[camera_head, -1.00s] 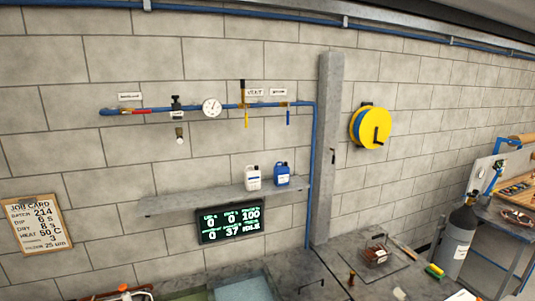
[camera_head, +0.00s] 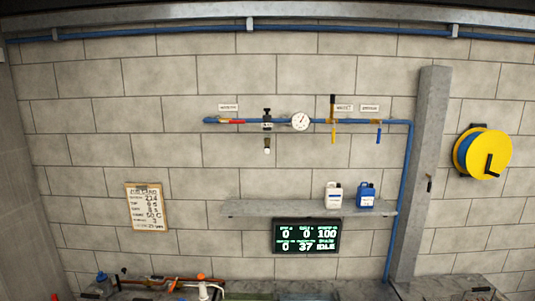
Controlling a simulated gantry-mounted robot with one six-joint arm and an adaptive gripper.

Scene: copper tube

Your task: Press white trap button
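A black trap-like fitting (camera_head: 267,122) sits on the blue air pipe (camera_head: 220,121) on the block wall. My gripper is not in view.
A grey shelf (camera_head: 275,211) below the pipe holds a white jug (camera_head: 333,195) and a blue jug (camera_head: 366,195). A display (camera_head: 307,236) hangs under it. A grey post (camera_head: 419,170) and a yellow reel (camera_head: 483,153) stand right. Bench items (camera_head: 160,284) line the bottom.

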